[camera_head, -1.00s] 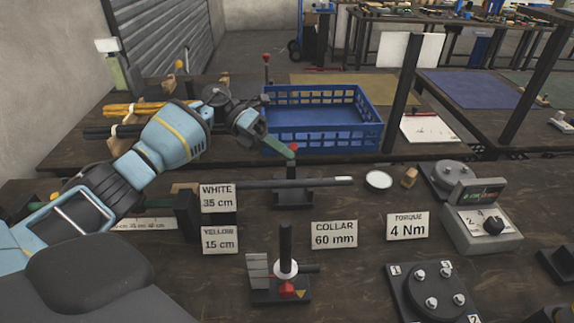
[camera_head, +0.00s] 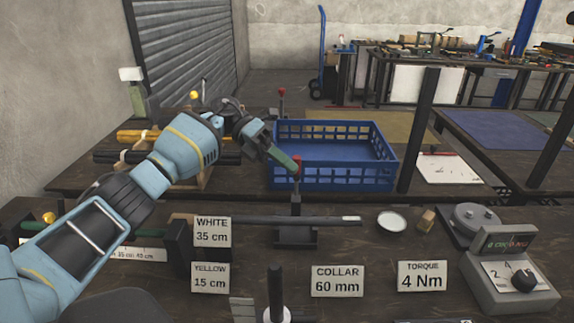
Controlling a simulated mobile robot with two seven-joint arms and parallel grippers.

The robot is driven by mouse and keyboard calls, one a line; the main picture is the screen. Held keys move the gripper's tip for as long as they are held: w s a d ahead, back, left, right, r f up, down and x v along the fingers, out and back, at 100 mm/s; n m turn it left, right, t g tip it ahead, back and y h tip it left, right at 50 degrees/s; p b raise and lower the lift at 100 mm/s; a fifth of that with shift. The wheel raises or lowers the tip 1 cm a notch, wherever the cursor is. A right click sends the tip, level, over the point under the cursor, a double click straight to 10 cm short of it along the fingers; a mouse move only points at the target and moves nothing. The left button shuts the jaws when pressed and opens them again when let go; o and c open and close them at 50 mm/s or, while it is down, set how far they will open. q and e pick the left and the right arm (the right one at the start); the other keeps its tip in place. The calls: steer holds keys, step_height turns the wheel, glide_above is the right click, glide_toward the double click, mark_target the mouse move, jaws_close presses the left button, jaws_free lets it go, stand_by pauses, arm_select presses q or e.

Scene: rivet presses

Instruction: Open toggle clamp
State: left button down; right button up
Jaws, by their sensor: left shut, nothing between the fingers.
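My right gripper is not in view.
A blue crate (camera_head: 335,175) stands just behind the clamp. Sign cards, including COLLAR 60 mm (camera_head: 337,281), stand in front. A white round dish (camera_head: 391,221), a wooden block (camera_head: 427,220) and a torque gauge (camera_head: 508,275) are to the right. Another post (camera_head: 275,290) stands nearer.

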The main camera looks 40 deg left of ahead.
arm_select(q)
steer(key=shift+w+a+r, duration=0.15)
steer(key=shift+a+r, duration=0.15)
steer(key=b+v, duration=0.1)
steer(key=v, duration=0.6)
stand_by(0.3)
steer(key=shift+a, duration=0.1)
